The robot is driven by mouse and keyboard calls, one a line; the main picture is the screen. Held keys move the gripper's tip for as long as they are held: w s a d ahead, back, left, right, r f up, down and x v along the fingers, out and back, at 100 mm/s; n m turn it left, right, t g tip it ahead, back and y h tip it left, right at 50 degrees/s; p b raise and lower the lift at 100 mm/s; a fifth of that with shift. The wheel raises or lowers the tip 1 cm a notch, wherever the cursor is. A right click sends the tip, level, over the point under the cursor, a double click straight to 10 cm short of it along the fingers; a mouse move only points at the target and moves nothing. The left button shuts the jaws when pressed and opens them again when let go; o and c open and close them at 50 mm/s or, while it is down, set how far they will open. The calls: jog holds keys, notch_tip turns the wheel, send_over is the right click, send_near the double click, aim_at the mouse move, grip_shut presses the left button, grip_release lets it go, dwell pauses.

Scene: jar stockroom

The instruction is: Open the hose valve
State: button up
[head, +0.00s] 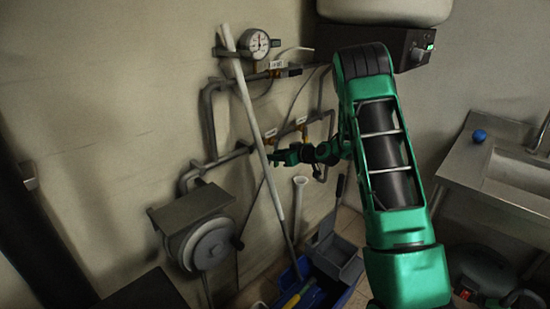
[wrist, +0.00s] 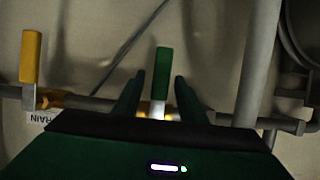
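A valve lever with a green handle (wrist: 163,70) stands on the horizontal pipe in the wrist view. My gripper (wrist: 159,80) is open, with one finger on each side of the handle and a visible gap on both sides. I cannot read a label at this lever; the valve's base is hidden behind my gripper. To the left is a yellow-handled lever (wrist: 31,58) with an upside-down "DRAIN" label (wrist: 42,117). In the head view my gripper (head: 276,157) is at the wall piping, by the long pale pole, and the green handle cannot be told apart there.
A long pale pole (head: 253,120) leans across the piping. A pressure gauge (head: 257,44) and a hose reel (head: 208,244) are on the left. A blue bin (head: 318,298) stands below. A sink counter (head: 467,160) with a blue ball (head: 479,136) is at right.

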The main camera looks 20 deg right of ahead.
grip_shut()
